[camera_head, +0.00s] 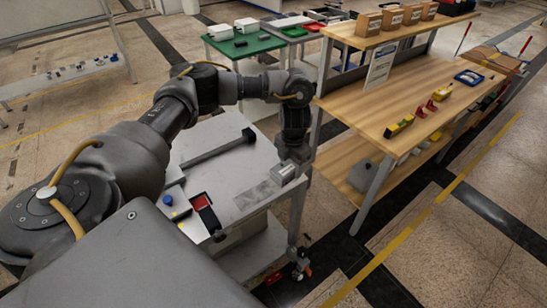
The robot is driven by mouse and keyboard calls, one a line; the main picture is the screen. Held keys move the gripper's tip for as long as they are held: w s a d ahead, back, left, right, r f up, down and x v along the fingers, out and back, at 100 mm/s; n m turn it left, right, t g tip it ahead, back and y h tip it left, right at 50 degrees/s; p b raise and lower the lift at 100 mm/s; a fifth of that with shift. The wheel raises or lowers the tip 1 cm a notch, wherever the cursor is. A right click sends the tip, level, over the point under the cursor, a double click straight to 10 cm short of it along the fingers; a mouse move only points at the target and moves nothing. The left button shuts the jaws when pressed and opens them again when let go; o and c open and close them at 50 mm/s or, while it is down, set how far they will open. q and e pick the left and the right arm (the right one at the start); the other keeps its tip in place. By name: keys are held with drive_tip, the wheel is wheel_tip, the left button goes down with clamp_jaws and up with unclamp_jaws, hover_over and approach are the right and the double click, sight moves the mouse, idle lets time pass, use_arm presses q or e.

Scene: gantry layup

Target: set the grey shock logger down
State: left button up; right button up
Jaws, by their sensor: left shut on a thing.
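My left arm comes in from the left and bends down over the right edge of a grey-topped cart (225,173). My left gripper (290,164) points down there and is shut on a small light-grey block, the grey shock logger (284,174). The gripper partly hides the logger, and both blend in colour. The logger is over or at the cart top's right edge; I cannot tell whether it touches the surface. My right gripper is not in view.
On the cart lie a dark bar (217,149), a red-and-black open box (204,211) and a small blue item (168,200). A wooden shelf bench (400,90) stands close on the right, with yellow and red items. A green-topped table (245,46) stands behind.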

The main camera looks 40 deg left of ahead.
sight(309, 162)
use_arm(q)
drive_tip(key=w+d, duration=0.1)
drive_tip(key=d+r, duration=0.1)
drive_tip(key=d, duration=0.1)
drive_tip(key=w+d+r+b, duration=0.1)
drive_tip(key=shift+w+d, duration=0.3)
drive_tip(key=shift+w, duration=0.05)
drive_tip(key=shift+d+r, duration=0.25)
drive_tip(key=shift+d, duration=0.1)
